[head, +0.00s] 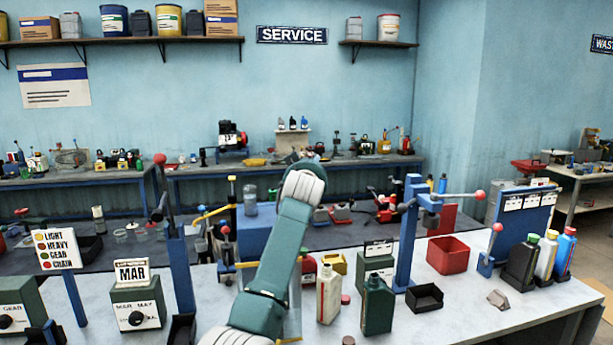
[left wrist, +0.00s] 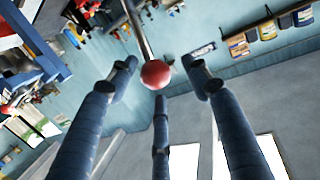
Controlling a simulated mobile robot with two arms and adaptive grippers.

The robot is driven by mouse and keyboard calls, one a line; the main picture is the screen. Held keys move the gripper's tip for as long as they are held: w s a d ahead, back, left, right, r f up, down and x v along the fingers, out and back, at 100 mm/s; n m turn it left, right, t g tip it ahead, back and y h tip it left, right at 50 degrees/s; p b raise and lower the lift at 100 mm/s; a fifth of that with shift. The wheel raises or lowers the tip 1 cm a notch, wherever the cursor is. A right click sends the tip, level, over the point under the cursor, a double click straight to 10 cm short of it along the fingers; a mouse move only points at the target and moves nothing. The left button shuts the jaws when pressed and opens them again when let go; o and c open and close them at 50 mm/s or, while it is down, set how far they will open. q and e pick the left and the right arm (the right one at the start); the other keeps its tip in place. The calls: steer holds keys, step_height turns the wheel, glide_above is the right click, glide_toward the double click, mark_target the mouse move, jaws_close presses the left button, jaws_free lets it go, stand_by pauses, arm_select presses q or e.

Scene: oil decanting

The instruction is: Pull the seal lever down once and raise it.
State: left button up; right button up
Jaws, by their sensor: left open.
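In the left wrist view a lever shows as a grey metal rod (left wrist: 137,27) ending in a red ball knob (left wrist: 155,74). The fingers of my left gripper (left wrist: 162,80) are spread open around the line to the knob; I cannot tell whether any touches it. In the head view my left arm rises through the middle and hides its own gripper. Red-knobbed levers show there on the left blue post (head: 160,159), on the blue press (head: 479,194) and beside the bottle rack (head: 497,228). I cannot tell which one the wrist view shows. My right gripper is not in view.
A beige bottle (head: 329,294) and a dark green bottle (head: 377,305) stand right of my arm. A black tray (head: 425,297) and a red bin (head: 449,256) sit near the press. Several bottles stand at the blue rack (head: 522,213).

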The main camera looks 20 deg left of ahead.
arm_select(q)
steer(key=v, duration=0.9)
steer(key=shift+s+r, duration=0.15)
